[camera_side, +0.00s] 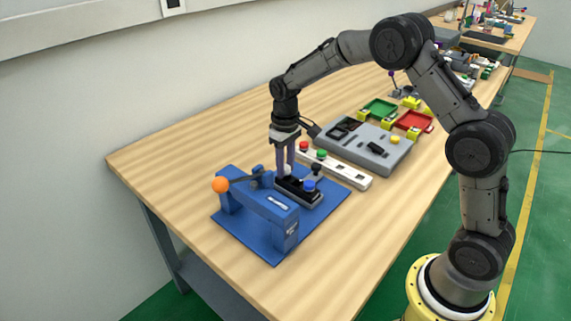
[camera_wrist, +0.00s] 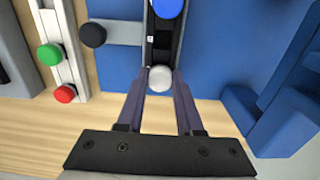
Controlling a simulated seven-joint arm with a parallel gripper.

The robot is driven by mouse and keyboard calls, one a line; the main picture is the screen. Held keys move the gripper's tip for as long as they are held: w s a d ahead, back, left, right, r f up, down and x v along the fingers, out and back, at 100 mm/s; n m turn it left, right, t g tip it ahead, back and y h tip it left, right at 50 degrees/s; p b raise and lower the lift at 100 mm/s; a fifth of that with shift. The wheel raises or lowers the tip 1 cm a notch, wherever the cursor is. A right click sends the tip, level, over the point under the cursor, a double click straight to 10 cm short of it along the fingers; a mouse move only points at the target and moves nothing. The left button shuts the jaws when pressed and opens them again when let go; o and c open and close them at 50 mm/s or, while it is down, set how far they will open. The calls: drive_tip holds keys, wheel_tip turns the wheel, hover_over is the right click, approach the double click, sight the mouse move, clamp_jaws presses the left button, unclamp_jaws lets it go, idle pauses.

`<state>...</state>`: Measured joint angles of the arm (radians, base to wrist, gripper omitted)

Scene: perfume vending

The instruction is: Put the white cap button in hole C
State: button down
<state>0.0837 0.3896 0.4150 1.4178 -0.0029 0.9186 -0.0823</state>
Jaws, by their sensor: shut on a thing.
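The white cap button (camera_wrist: 160,78) is between my fingertips at the near end of the black holder (camera_wrist: 152,52) in the wrist view. My gripper (camera_wrist: 161,84) is shut on it. In the side view my gripper (camera_side: 285,174) points down at the left end of the black holder (camera_side: 290,190), and I cannot make out the white cap there. A blue button (camera_wrist: 168,8) sits farther along the holder, and it also shows in the side view (camera_side: 309,185). I cannot tell whether the cap is seated or just above. No hole letter is readable.
The blue fixture (camera_side: 262,208) with an orange ball (camera_side: 220,185) stands in front of the holder. A white strip (camera_side: 345,176) behind carries red (camera_side: 303,146) and green (camera_side: 321,154) buttons. A grey console (camera_side: 390,155) is farther right.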

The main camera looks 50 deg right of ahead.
drive_tip(key=shift+f, duration=0.45)
idle(0.3)
drive_tip(key=shift+c, duration=2.4)
unclamp_jaws()
drive_tip(key=shift+o, duration=0.2)
drive_tip(key=o, duration=0.4)
drive_tip(key=shift+o, duration=0.2)
drive_tip(key=shift+r, duration=3.5)
drive_tip(key=shift+r, duration=0.1)
